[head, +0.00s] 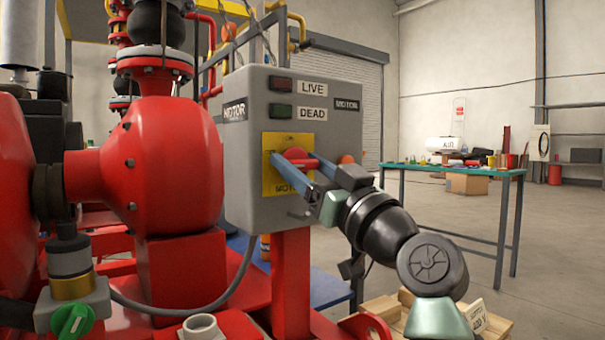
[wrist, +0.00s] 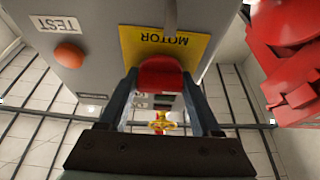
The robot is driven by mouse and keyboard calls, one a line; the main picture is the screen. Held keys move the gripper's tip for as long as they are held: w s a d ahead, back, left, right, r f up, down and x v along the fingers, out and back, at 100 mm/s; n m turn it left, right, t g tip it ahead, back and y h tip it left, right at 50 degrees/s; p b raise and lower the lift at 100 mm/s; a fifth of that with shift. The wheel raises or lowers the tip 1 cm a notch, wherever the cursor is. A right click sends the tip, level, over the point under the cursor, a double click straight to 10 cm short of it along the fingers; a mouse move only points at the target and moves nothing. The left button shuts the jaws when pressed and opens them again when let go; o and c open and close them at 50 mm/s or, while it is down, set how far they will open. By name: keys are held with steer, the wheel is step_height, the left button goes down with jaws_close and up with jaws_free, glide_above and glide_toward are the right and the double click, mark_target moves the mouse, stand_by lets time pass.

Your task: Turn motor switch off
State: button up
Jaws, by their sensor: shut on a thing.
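The motor switch (head: 296,154) has a red handle on a yellow plate (head: 277,181), on the front of a grey control box (head: 245,150). My gripper (head: 292,164) reaches in from the right, its fingers on either side of the red handle and shut on it. In the wrist view, the red handle (wrist: 160,75) sits between the two blue-grey fingertips, below the yellow plate marked MOTOR (wrist: 190,43). Above the switch are a dark red LIVE lamp (head: 281,85) and a dark green DEAD lamp (head: 281,112). Part of the handle is hidden by the fingers.
An orange button (wrist: 69,55) sits beside the TEST label on the box. Red pump parts (head: 165,170) stand close on the left. A green-topped workbench (head: 455,170) stands at the right rear. A wooden pallet (head: 385,310) is on the floor below my arm.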

stand_by(0.3)
steer(key=o, duration=1.4)
steer(key=shift+s, duration=0.1)
steer(key=p+v, duration=0.4)
steer(key=v, duration=0.9)
